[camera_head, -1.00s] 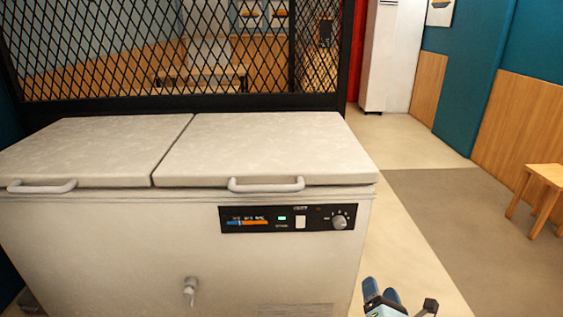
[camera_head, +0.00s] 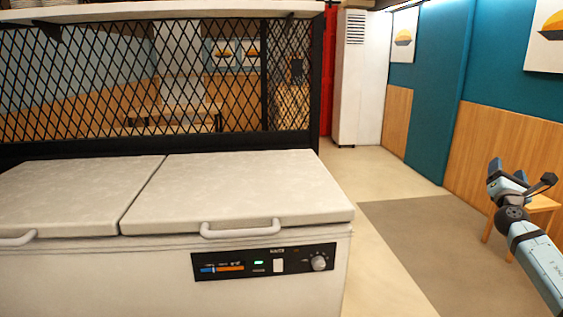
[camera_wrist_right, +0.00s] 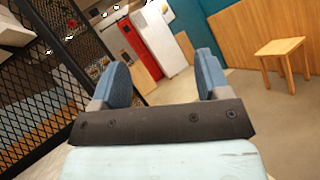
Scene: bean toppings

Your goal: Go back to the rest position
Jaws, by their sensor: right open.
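My right gripper (camera_head: 508,170) is raised at the right side of the head view, in front of the wooden stool and well apart from the freezer. In the right wrist view its two blue fingers (camera_wrist_right: 160,78) stand wide apart with nothing between them. My left gripper is not in view. A white chest freezer (camera_head: 250,190) fills the lower left of the head view. Both of its lids are shut, and each has a handle on its front edge. A panel with a small green light and a knob (camera_head: 265,262) is on its front.
A black mesh partition (camera_head: 160,90) stands behind the freezer. A wooden stool (camera_head: 540,203) is at the right, also seen in the right wrist view (camera_wrist_right: 280,48). A tall white cabinet (camera_head: 358,80) stands at the back. The floor (camera_head: 410,235) right of the freezer is clear.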

